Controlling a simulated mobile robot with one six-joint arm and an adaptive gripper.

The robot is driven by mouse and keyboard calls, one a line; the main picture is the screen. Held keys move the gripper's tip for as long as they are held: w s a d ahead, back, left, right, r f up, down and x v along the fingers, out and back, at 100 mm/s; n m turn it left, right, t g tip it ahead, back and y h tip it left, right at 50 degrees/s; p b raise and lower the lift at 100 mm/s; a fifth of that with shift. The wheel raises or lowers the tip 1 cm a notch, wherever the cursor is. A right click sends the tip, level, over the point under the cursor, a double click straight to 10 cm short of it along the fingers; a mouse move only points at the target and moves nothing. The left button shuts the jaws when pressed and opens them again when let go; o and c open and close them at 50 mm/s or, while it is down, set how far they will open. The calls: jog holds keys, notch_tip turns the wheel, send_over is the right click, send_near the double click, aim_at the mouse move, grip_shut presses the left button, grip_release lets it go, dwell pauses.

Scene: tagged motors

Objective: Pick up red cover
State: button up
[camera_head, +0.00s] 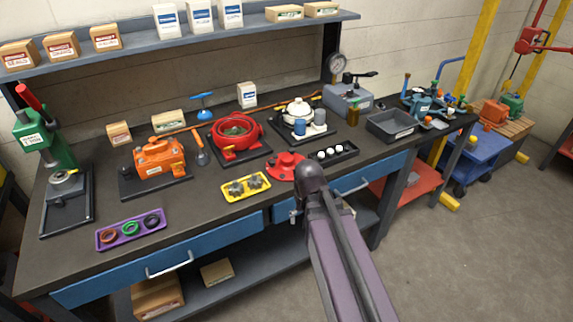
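The red cover (283,166) is a round, flanged red piece with a raised centre. It lies on the dark workbench (210,207) near its front edge, between a yellow tray and a dark tray with white-topped pieces. My arm reaches up from the lower right, and its rounded dark joint stands in front of the cover's right side, hiding part of it. My gripper is hidden behind the arm, so its fingers and their distance from the cover cannot be seen.
The yellow tray (231,197) holds metal parts left of the cover; the dark tray (345,158) is to its right. A red ring-shaped housing (250,151) and a white-topped pump (297,108) stand behind. An orange housing (157,157) and purple tray (108,244) are further left.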

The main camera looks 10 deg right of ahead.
jog(key=w+r+m+p, duration=0.95)
jog(key=w+m, duration=0.25)
jog(key=w, duration=0.3)
notch_tip(320, 180, up, 7)
jog(key=m+p, duration=0.6)
jog(key=m, duration=0.4)
send_over(287, 158)
jog(key=shift+d+f, duration=0.1)
jog(key=shift+f, duration=0.1)
jog(key=shift+s+f, duration=0.1)
jog(key=shift+f, duration=0.1)
notch_tip(287, 158, down, 8)
jog(key=b, duration=0.9)
jog(key=shift+f, duration=0.15)
jog(key=shift+f, duration=0.1)
jog(key=shift+w+f+b, duration=0.2)
jog(key=shift+f+b, duration=2.3)
jog(key=shift+b, duration=0.05)
